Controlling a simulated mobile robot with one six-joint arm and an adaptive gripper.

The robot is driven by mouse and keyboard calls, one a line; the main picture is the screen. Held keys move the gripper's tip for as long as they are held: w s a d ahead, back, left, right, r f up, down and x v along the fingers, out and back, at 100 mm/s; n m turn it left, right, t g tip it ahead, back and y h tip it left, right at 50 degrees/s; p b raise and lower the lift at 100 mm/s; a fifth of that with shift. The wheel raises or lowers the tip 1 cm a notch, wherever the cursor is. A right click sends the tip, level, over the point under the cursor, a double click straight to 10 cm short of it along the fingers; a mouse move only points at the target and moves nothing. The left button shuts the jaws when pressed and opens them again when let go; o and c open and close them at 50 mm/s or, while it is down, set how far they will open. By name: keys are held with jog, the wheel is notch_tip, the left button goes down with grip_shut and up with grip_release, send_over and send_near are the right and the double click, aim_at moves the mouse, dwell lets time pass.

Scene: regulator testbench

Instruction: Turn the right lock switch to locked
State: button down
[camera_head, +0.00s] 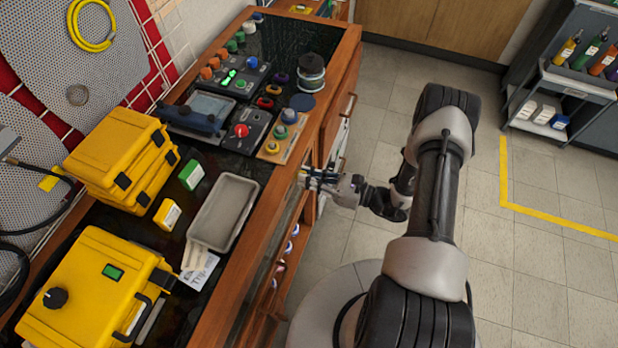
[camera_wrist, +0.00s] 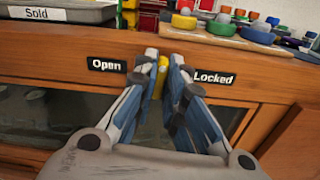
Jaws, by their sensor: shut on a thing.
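The lock switch (camera_wrist: 160,78) shows in the wrist view as a narrow yellow piece on the wooden front edge of the bench. The Open label (camera_wrist: 107,65) is to its left and the Locked label (camera_wrist: 213,78) to its right. My gripper (camera_wrist: 164,62) is shut on the switch, one blue-grey finger on each side. The visible yellow part stands roughly upright between the labels; the fingers hide much of it, so its exact setting is unclear. In the head view my gripper (camera_head: 318,180) is at the bench's front edge, and the switch cannot be made out there.
Below the switch are glass-fronted doors (camera_wrist: 60,115). Above it, on the bench top, are a tray marked Sold (camera_wrist: 60,12) and several coloured knobs (camera_wrist: 222,24). Yellow cases (camera_head: 95,290) stand on the bench. The floor (camera_head: 480,240) right of my arm is clear.

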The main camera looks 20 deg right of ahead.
jog(key=shift+w+d+f+m+b, duration=0.1)
jog(key=shift+m+b, duration=0.2)
jog(key=shift+m, duration=3.5)
jog(key=c, duration=1.7)
grip_release()
jog(key=shift+o, duration=0.2)
jog(key=shift+d, duration=0.1)
jog(key=v, duration=1.2)
